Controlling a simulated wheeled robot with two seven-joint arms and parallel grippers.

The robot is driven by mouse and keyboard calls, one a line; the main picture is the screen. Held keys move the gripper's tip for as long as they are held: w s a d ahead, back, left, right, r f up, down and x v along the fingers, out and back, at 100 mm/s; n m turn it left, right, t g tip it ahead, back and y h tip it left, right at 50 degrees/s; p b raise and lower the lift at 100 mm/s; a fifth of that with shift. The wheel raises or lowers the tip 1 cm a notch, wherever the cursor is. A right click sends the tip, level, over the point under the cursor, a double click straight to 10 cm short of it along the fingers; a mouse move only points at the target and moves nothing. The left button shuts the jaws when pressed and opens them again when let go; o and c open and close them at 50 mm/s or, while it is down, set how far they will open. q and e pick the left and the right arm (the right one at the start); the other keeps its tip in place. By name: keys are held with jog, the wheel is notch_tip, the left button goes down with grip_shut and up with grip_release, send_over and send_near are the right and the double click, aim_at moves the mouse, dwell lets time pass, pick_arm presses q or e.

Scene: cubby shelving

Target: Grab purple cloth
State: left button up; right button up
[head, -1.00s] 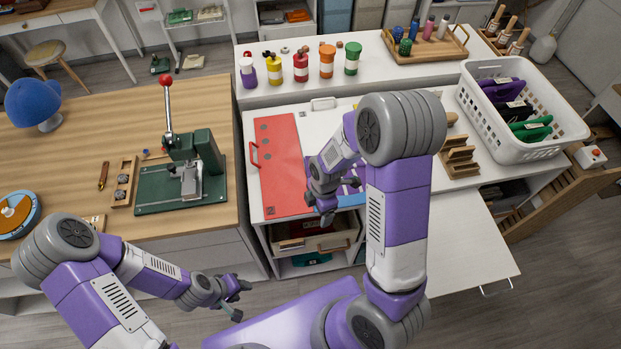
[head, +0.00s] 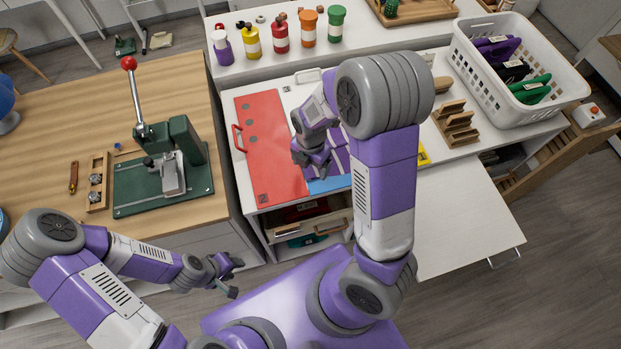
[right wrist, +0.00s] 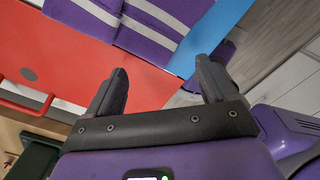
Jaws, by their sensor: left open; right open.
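A purple cloth with pale grey stripes (right wrist: 165,35) lies flat at the top of the right wrist view. It also shows in the head view (head: 343,161), partly hidden by my right arm. It lies over a blue sheet (right wrist: 222,27) beside a red board (head: 268,145). My right gripper (right wrist: 163,72) is open and empty; the cloth lies ahead of its fingertips, with the red board behind them in the picture. In the head view the right gripper (head: 316,168) is at the cloth's left side. My left gripper (head: 228,275) is open and empty, away from the cloth.
A white basket (head: 545,104) with folded cloths, one purple (head: 497,48), stands at the right. A wooden rack (head: 456,125) is nearer. Paint bottles (head: 280,34) line the raised back shelf. A green press (head: 170,170) stands on the left table.

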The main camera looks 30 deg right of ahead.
aim_at(311, 177)
jog(key=shift+f+b, duration=1.15)
jog(key=shift+f, duration=0.6)
jog(key=shift+f, duration=0.2)
jog(key=shift+s, duration=0.1)
grip_shut()
notch_tip(311, 177, up, 12)
jog(key=p, duration=0.9)
jog(key=shift+p, duration=0.35)
jog(key=shift+r, duration=0.1)
